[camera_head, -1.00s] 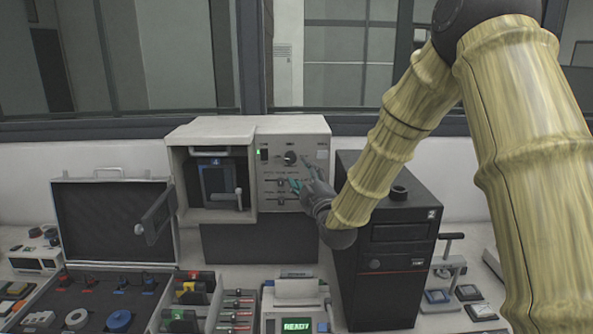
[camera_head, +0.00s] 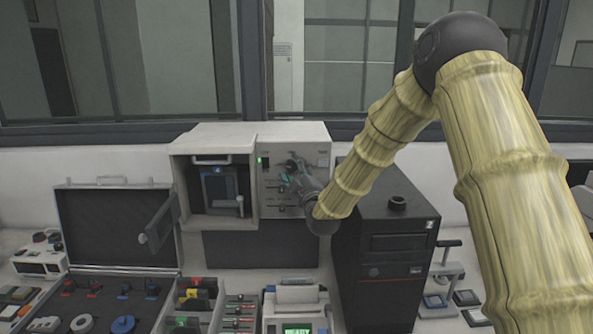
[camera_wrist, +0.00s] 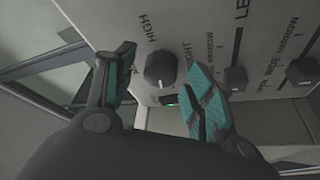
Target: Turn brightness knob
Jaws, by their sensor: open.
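The brightness knob (camera_wrist: 160,70) is a round dark knob with a white pointer mark on the light panel, between the printed words HIGH and RIGHT, the latter partly covered. My gripper (camera_wrist: 165,88) is open, with one teal-padded finger on each side of the knob. Whether either pad touches it, I cannot tell. In the head view my gripper (camera_head: 291,174) is at the upper part of the panel (camera_head: 322,168) of the beige press, and it partly covers the knob (camera_head: 293,164).
Two slider knobs sit right of my gripper in the wrist view, the nearer one (camera_wrist: 235,78) close to a finger. A green light (camera_wrist: 171,101) is lit below the knob. A black tower (camera_head: 385,250) stands right of the press; an open case (camera_head: 115,225) stands left.

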